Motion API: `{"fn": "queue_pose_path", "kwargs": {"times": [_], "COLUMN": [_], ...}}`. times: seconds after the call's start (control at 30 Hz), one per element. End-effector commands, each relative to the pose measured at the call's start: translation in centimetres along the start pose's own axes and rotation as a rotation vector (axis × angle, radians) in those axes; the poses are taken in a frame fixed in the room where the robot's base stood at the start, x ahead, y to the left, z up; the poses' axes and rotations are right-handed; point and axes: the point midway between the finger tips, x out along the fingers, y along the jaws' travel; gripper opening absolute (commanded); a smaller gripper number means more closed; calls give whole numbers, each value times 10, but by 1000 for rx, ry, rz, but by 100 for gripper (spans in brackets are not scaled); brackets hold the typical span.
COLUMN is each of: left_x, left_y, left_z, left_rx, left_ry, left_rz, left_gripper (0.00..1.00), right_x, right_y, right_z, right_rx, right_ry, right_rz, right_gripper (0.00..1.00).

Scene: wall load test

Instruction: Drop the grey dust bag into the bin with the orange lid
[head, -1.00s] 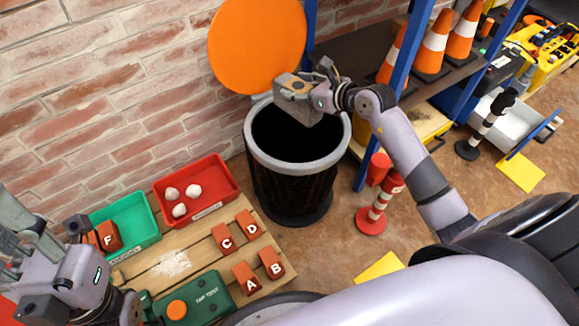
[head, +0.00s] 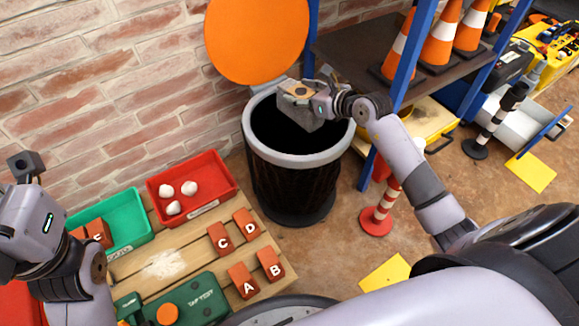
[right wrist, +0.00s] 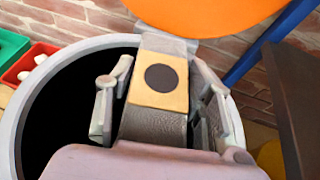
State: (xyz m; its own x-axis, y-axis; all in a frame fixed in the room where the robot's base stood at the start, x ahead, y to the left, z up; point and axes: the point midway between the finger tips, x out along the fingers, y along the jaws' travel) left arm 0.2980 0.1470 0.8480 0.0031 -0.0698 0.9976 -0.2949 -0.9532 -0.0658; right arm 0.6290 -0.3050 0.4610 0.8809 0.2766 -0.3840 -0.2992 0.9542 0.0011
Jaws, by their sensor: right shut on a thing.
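The bin (head: 262,150) is a dark round bin with a grey rim, standing against the brick wall. Its orange lid (head: 256,40) is tipped up behind the opening. My right gripper (head: 302,100) is over the right part of the opening. It is shut on the grey dust bag (head: 303,118), whose lower end hangs over the dark opening. In the right wrist view the dust bag (right wrist: 152,128) sits between the two fingers, with a tan collar and dark round hole on top. My left gripper (head: 22,168) is at the left edge, clear of the bin; its fingers are not clear.
A wooden bench (head: 165,262) holds a red tray (head: 228,186) with white lumps, a green tray (head: 140,228), lettered bricks and a green tester (head: 200,300). A blue-post shelf (head: 345,50) with cones stands right of the bin. A red-white post (head: 383,205) stands on the floor.

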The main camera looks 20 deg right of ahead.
Motion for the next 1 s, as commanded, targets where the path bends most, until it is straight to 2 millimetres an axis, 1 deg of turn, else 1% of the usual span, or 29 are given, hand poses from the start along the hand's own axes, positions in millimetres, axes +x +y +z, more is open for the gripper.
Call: {"fn": "queue_pose_path", "kwargs": {"times": [0.27,0.3,0.63,0.9,1.0], "left_x": [1,1,1,0,0], "left_y": [0,0,0,0,0], "left_z": [0,0,0,0,0], "left_rx": [0,0,0,0,1], "left_ry": [3,3,3,3,3], "left_rz": [1,2,2,1,0], "left_gripper": [31,31,31,31,31], "right_x": [0,0,0,0,-3], "right_y": [0,0,0,0,0], "right_z": [2,2,0,-2,-2], "right_rx": [-1,-1,0,1,0], "right_ry": [-5,-5,-2,4,3], "right_rz": [-1,-1,0,1,0], "right_gripper": [2,48,70,71,71]}}
